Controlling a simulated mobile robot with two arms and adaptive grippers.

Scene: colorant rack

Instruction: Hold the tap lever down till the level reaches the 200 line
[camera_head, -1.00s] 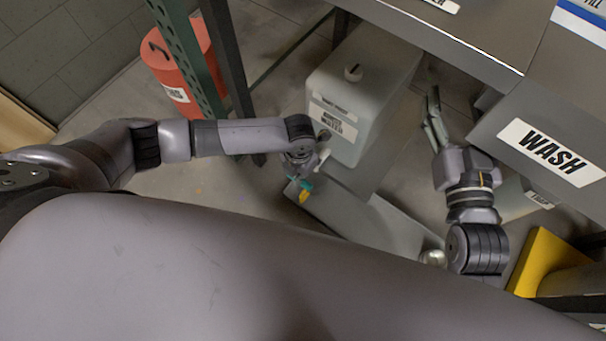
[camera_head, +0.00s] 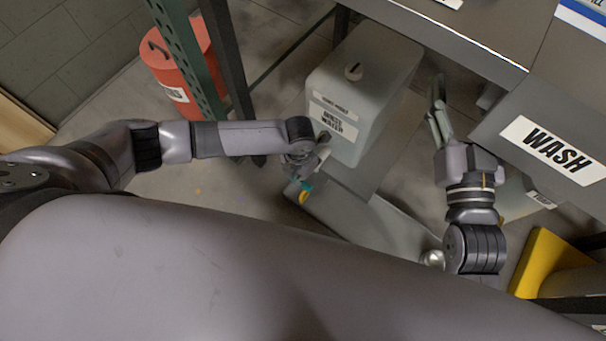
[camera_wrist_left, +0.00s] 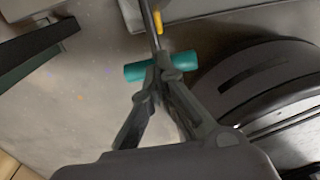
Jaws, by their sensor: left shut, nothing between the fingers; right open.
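A pale tank (camera_head: 382,62) with a label reading "WATER" stands low beneath the grey bench. A teal bar, seemingly the tap lever (camera_head: 307,185), shows small in front of it, and also in the left wrist view (camera_wrist_left: 134,72). A yellow piece (camera_wrist_left: 158,22) sits on a thin rod just beyond it. My left gripper (camera_wrist_left: 160,66) is shut and empty, its fingertips overlapping the teal bar's middle; I cannot tell whether they touch it. My right gripper (camera_head: 437,88) is open and empty, right of the tank. No measuring vessel, liquid level or 200 line can be made out.
A green upright post (camera_head: 187,60) and a red bin (camera_head: 178,62) stand at the left. A grey box labelled "WASH" (camera_head: 510,150) is close to my right arm. A yellow object (camera_head: 540,260) is at the lower right.

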